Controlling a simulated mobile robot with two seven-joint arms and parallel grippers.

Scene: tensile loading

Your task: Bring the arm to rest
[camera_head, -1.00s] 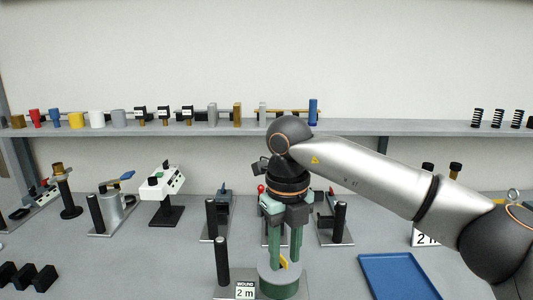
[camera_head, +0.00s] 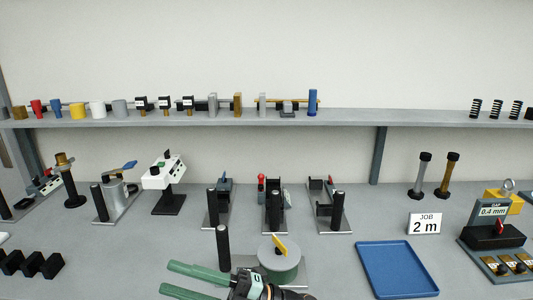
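My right gripper (camera_head: 167,277) is low at the bottom edge of the head view. Its two green fingers point left and stand apart with nothing between them, so it is open and empty. Its dark wrist runs off the bottom edge. Just behind the wrist stands a green-grey round drum (camera_head: 279,263) with a yellow piece (camera_head: 280,246) on top; the gripper hides part of its base. My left gripper is not in view.
A black post (camera_head: 223,248) stands just behind the fingers. Black blocks (camera_head: 32,264) lie at left. Several fixtures line the bench below the shelf (camera_head: 347,117).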

